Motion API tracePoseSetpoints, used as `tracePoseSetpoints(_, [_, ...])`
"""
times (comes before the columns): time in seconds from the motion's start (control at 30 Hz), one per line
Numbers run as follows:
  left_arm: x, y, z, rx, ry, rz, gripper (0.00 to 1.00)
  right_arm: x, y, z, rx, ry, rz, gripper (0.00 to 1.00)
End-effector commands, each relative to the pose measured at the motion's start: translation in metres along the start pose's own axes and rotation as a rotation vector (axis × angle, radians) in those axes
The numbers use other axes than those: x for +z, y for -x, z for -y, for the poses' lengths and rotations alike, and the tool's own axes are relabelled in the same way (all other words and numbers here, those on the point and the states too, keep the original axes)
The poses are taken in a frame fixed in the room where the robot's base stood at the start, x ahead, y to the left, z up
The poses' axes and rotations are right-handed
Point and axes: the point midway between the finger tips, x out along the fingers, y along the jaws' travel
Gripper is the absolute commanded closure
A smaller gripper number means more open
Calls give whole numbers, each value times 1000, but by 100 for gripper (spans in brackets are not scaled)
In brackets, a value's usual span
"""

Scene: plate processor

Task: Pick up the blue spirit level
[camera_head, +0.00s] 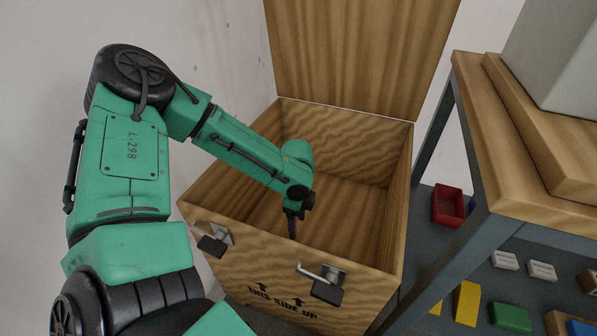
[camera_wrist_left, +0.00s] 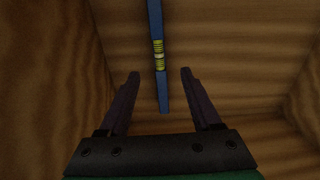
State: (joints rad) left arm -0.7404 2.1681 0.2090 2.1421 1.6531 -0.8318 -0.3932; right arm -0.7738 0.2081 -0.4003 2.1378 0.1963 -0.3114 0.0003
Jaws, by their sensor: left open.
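The blue spirit level (camera_wrist_left: 163,92) is a thin blue bar with a yellow vial section. In the left wrist view it runs upright from the top edge to just between the finger tips in the picture, inside the wooden crate. My left gripper (camera_wrist_left: 159,73) is open, with one dark finger on either side of the level's lower end; I cannot tell how far below the fingers it lies. In the head view my left gripper (camera_head: 292,226) points down into the open wooden crate (camera_head: 300,290). The level is hidden there by the crate's front wall and my arm. My right gripper is not in view.
The crate's lid (camera_head: 360,50) stands open at the back. The crate's walls surround my left gripper closely. A wooden workbench (camera_head: 500,185) stands at the right, with a red bin (camera_head: 448,205) and several coloured blocks on its lower shelf.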

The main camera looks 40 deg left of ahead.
Motion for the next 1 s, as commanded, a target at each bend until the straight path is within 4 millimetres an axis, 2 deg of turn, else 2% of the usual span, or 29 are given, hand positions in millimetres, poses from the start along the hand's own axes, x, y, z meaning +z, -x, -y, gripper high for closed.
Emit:
tracePoseSetpoints(0.03, [1,-20,-1,4,-1,5,35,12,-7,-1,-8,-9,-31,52])
tracePoseSetpoints(0.13, [1,-48,-1,3,-2,5,35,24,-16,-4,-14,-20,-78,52])
tracePoseSetpoints(0.2, [1,-62,-1,2,-2,4,35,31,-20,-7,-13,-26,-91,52])
tracePoseSetpoints(0.37, [0,-80,-1,1,-2,3,35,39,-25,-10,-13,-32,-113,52])
tracePoseSetpoints(0.53, [0,-115,-3,1,-3,4,35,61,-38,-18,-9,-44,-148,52])
tracePoseSetpoints(0.63, [0,-125,-2,0,-1,3,35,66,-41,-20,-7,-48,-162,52])
tracePoseSetpoints(0.83, [0,-124,-2,-1,0,0,35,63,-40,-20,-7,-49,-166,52])
tracePoseSetpoints(0.87, [0,-124,-2,-1,0,0,39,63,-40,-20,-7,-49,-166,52])
tracePoseSetpoints(1.0, [0,-123,-2,-1,0,0,92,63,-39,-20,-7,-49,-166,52])
